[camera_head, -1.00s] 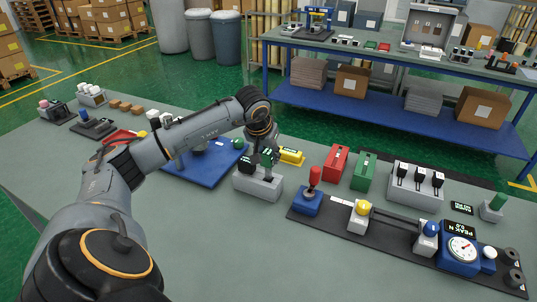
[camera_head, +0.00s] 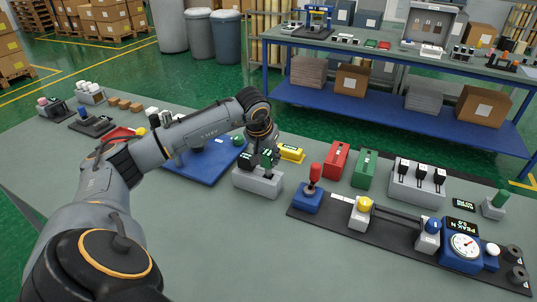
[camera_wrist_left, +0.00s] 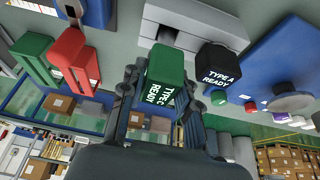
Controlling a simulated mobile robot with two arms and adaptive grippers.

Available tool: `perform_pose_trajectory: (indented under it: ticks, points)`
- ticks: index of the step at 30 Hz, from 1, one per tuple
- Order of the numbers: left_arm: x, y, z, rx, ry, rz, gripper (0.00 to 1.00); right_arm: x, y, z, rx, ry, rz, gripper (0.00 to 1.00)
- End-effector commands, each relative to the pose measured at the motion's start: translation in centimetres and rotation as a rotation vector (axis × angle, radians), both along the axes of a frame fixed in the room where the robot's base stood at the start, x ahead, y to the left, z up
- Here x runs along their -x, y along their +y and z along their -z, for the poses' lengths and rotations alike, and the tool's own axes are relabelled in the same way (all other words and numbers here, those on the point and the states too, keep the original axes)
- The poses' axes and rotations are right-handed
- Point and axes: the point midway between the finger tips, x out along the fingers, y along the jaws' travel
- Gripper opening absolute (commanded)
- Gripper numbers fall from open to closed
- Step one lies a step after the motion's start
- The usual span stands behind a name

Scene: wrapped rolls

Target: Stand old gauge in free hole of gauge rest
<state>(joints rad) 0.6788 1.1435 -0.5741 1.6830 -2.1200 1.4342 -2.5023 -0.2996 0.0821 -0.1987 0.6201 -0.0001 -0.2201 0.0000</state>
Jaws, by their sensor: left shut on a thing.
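The grey gauge rest (camera_head: 258,184) stands on the table below my left gripper (camera_head: 265,160). A black gauge labelled TYPE A READY (camera_wrist_left: 219,62) stands at one side of the rest, which also shows in the wrist view (camera_wrist_left: 222,22). My left gripper, seen in the wrist view (camera_wrist_left: 168,100), is shut on a green gauge labelled TYPE C READY (camera_wrist_left: 166,70). The green gauge is at the rest's other side, beside the black one. A dark hole shows partly behind it. I cannot tell whether its lower end is in the hole. My right gripper is not in view.
A blue plate (camera_head: 205,166) lies left of the rest, and a yellow block (camera_head: 291,153) behind it. Red (camera_head: 337,160) and green (camera_head: 364,169) boxes stand to the right. A black base (camera_head: 388,232) with a dial device (camera_head: 463,246) lies front right. The front table is clear.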

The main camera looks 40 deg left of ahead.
Motion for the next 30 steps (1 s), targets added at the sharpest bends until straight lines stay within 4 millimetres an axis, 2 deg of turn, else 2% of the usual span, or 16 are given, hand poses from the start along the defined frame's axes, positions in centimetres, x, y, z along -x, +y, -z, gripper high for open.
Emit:
perform_pose_trajectory:
  ticks: [29,30]
  points:
    - [0.0,0.1,4.3,-0.001,-0.003,-0.001,0.0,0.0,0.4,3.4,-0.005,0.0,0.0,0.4]
    - [0.0,0.1,4.2,-0.001,-0.003,-0.001,0.35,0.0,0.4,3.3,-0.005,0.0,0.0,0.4]
